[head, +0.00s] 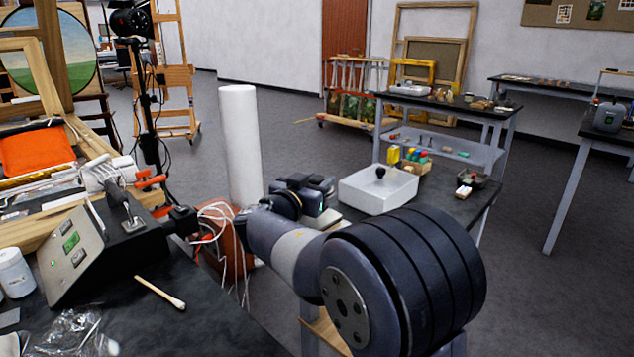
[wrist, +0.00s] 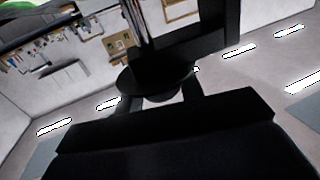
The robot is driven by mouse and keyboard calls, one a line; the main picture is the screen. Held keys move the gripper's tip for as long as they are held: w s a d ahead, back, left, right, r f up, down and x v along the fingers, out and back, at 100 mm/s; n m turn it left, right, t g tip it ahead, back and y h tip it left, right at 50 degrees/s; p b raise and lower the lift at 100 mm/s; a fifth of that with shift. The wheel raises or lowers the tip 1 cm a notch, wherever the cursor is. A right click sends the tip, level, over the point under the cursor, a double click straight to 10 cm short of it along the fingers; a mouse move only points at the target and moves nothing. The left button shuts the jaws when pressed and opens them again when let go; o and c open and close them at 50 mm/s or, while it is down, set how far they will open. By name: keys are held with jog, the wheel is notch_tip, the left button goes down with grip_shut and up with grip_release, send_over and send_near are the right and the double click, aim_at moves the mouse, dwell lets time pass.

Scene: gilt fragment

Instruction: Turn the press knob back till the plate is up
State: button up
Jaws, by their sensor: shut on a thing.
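The press knob (wrist: 155,80) is a dark round disc in the middle of the wrist view. My gripper (wrist: 161,94) is shut on it, with one dark finger at each side of its rim. A shiny metal shaft (wrist: 134,18) runs from the knob to the top of the wrist view, beside a dark press frame (wrist: 215,42). I cannot make out the plate or its height. In the head view my arm covers much of the lower right, and neither the fingertips nor the knob can be told there.
A white tray (head: 378,191) stands on a dark table beyond my arm, with small coloured bottles (head: 412,160) behind it. A white roll (head: 240,145) stands upright left of it. The near left bench holds a sloped control box (head: 77,252) and a cotton swab (head: 160,293).

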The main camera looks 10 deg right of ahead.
jog(key=shift+c, duration=0.5)
jog(key=b, duration=0.3)
jog(key=shift+f+n+t+y, duration=0.25)
jog(key=shift+n+t+y, duration=0.05)
jog(key=shift+y, duration=0.1)
